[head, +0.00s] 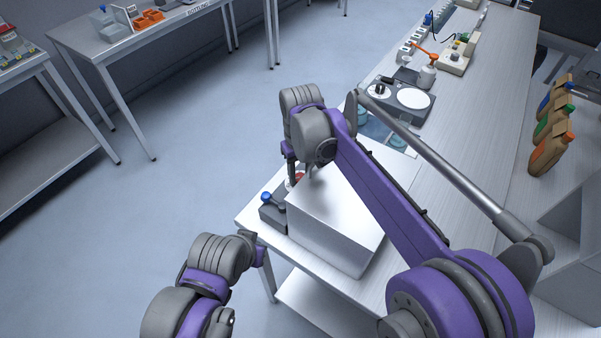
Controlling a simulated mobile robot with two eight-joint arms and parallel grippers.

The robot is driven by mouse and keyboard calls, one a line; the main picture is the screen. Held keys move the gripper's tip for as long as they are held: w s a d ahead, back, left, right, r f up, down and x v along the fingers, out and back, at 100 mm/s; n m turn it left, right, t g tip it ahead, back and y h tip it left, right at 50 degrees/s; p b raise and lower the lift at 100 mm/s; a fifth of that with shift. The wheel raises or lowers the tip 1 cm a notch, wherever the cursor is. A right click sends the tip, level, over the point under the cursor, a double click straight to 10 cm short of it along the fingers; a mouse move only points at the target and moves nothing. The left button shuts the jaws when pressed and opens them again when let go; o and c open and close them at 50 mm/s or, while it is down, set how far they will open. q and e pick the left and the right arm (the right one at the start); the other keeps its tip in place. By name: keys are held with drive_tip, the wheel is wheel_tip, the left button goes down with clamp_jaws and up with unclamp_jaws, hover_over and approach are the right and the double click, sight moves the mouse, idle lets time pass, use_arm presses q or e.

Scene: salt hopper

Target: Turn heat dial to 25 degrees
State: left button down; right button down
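A heat dial with readable degree marks cannot be made out. A pale box-shaped unit (335,222) stands on the near end of the bench. At its left side is a dark grey block (272,218) with a blue knob (266,197). A small red part (299,177) shows beside the box, partly hidden by my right gripper. My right gripper (300,171) points down close to the red part and the box; whether it touches them is unclear. My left gripper (262,250) is lower, left of the bench's near end, apart from the unit. Both grippers' finger gaps are unclear.
My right arm crosses over the box. Open floor (200,120) lies to the left.

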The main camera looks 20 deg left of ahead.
sight(300, 178)
drive_tip(key=shift+c, duration=2.2)
unclamp_jaws()
wheel_tip(300, 178, up, 11)
drive_tip(key=shift+p, duration=0.3)
drive_tip(key=shift+s+f, duration=0.1)
drive_tip(key=shift+f, duration=0.05)
